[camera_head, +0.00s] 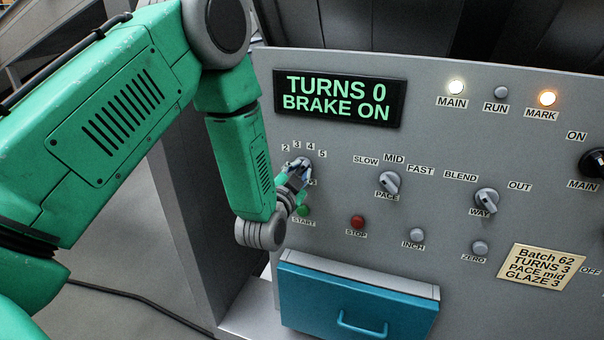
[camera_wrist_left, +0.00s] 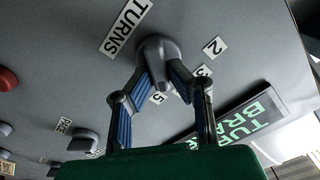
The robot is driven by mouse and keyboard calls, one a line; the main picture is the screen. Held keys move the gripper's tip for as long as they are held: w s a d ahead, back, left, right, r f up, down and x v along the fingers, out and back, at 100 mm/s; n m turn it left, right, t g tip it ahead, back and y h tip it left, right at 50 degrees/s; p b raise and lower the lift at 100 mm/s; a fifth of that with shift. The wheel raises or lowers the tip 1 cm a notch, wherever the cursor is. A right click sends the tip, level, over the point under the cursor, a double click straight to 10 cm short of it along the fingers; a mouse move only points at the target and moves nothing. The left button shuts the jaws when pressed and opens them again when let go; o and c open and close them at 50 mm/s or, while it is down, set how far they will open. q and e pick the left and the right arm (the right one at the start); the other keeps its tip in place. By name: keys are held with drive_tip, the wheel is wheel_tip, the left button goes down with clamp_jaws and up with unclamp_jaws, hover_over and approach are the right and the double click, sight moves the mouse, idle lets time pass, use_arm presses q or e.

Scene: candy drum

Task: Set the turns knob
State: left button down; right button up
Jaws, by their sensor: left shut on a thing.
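The turns knob (camera_wrist_left: 156,49) is a grey knob on the panel, seen in the left wrist view between the fingertips. A TURNS label (camera_wrist_left: 125,27) is beside it, with number labels 2, 3 and 5 around it. My left gripper (camera_wrist_left: 157,73) is shut on the knob. In the head view my left gripper (camera_head: 298,172) is at the dial, below the labels 2, 3, 4 and 5, and it hides most of the knob. I cannot tell which number the knob points at. My right gripper is not in view.
The display (camera_head: 339,98) reads TURNS 0, BRAKE ON. A batch card (camera_head: 541,268) reads TURNS 3, PACE mid, GLAZE 3. The green start button (camera_head: 303,210), red stop button (camera_head: 357,222) and pace knob (camera_head: 388,183) are close by. A blue drawer (camera_head: 355,300) is below.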

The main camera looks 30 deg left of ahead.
use_arm(q)
drive_tip(key=n+b, duration=0.1)
drive_tip(key=n, duration=0.1)
drive_tip(key=f+n+b, duration=0.1)
drive_tip(key=n, duration=0.1)
drive_tip(key=shift+s+a, duration=0.2)
drive_tip(key=n+b, duration=0.2)
drive_tip(key=n, duration=0.4)
drive_tip(key=shift+a+r+b, duration=0.1)
drive_tip(key=shift+b, duration=0.3)
drive_tip(key=c, duration=1.5)
unclamp_jaws()
drive_tip(key=shift+c, duration=0.2)
drive_tip(key=shift+w, duration=0.25)
drive_tip(key=shift+s+r, duration=0.15)
drive_tip(key=shift+s, duration=0.05)
drive_tip(key=v, duration=1.1)
drive_tip(key=shift+s, duration=0.25)
